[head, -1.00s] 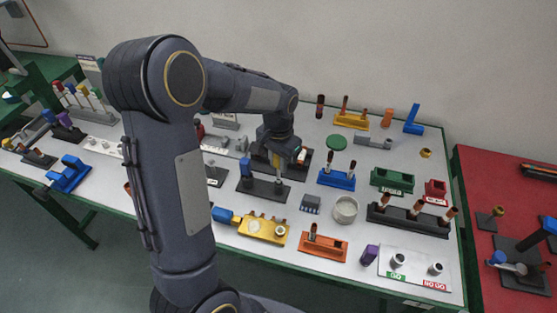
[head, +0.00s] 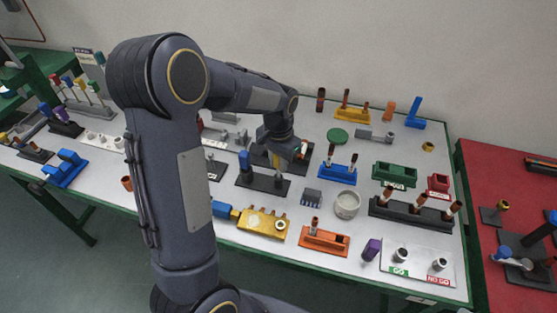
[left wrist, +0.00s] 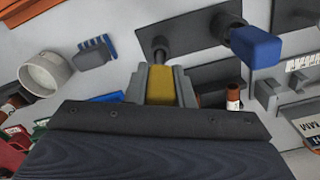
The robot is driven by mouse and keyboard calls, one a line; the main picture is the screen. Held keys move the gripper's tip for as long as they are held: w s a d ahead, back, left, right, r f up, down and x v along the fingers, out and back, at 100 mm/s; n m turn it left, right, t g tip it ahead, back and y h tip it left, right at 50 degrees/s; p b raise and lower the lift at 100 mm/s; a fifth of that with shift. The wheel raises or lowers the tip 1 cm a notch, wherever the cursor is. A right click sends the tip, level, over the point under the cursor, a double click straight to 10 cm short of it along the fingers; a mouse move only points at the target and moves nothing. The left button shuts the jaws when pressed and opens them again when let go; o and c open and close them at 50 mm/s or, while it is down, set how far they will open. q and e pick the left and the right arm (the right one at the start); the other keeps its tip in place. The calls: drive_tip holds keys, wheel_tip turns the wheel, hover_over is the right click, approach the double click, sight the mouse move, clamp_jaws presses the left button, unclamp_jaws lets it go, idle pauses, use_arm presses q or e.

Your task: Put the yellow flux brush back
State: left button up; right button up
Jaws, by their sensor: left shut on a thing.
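My left gripper (head: 283,152) is above the dark two-post stand (head: 252,183) in the middle of the table. In the left wrist view the gripper (left wrist: 161,88) is shut on the yellow flux brush (left wrist: 160,86), gripping its yellow handle. The brush's lower end is at or over one post of the black stand (left wrist: 203,72). I cannot tell whether it is fully seated. A blue-handled brush (left wrist: 256,47) stands on the same stand's other post, and it also shows in the head view (head: 244,160). My right gripper is not in view.
A yellow fixture (head: 262,225) and an orange holder (head: 324,241) lie in front of the stand. A grey block (head: 312,197), a round white tin (head: 347,204) and a blue holder (head: 337,174) are to its right. A red table (head: 490,180) is at the far right.

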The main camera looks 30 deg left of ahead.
use_arm(q)
drive_tip(key=shift+f+b, duration=0.55)
drive_tip(key=shift+f, duration=0.3)
drive_tip(key=o, duration=0.9)
wheel_tip(320, 180, up, 7)
drive_tip(key=shift+r, duration=0.15)
drive_tip(key=shift+s+r, duration=0.15)
drive_tip(key=shift+r, duration=0.2)
